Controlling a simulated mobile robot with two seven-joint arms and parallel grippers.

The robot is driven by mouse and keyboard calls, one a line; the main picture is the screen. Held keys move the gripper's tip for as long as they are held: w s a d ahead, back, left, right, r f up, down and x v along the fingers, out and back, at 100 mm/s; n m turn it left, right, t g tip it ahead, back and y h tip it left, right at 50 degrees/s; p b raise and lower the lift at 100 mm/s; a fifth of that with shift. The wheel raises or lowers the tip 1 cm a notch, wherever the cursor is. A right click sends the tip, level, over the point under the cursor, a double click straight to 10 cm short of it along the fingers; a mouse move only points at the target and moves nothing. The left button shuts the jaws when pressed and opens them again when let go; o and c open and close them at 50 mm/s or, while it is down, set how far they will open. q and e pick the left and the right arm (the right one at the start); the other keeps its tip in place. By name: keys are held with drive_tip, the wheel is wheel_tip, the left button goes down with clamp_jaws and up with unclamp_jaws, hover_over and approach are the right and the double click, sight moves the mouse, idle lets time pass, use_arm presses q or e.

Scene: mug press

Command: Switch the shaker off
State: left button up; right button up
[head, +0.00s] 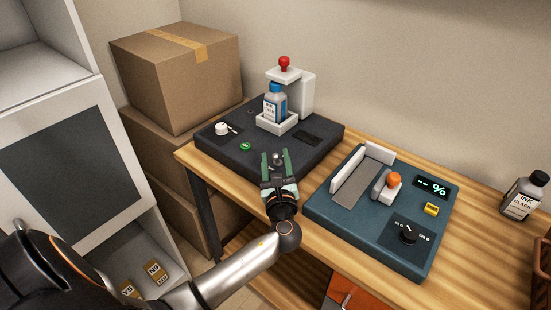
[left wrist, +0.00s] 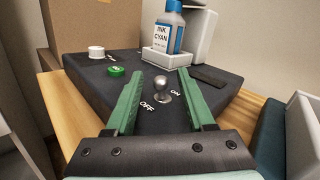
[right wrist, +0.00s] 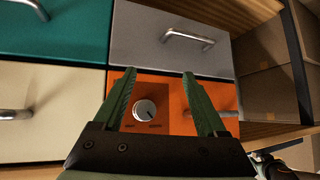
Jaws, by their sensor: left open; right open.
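The shaker (head: 312,158) is a dark box on the wooden table, with a cyan ink bottle (head: 274,102) upright in its white holder (head: 290,122) under a red knob. A silver ball-ended toggle switch (left wrist: 162,89) stands on the shaker between OFF and ON labels in the left wrist view. I cannot tell which way it leans. My left gripper (head: 276,154) is open, its green fingers on either side of the toggle, apart from it. My right gripper (right wrist: 160,80) is open and empty, facing an orange drawer front (right wrist: 185,95) in the right wrist view.
A green button (left wrist: 116,71) and white knob (left wrist: 96,51) are left of the toggle. A teal press (head: 330,205) with an orange knob is to the right. Stacked cardboard boxes (head: 170,80) are behind left. An ink bottle (head: 523,197) stands far right.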

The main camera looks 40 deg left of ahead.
use_arm(q)
drive_tip(key=v, duration=1.1)
drive_tip(key=shift+s+d, duration=0.2)
drive_tip(key=shift+s, duration=0.05)
drive_tip(key=shift+s+d, duration=0.2)
drive_tip(key=shift+s, duration=0.05)
drive_tip(key=shift+f, duration=0.1)
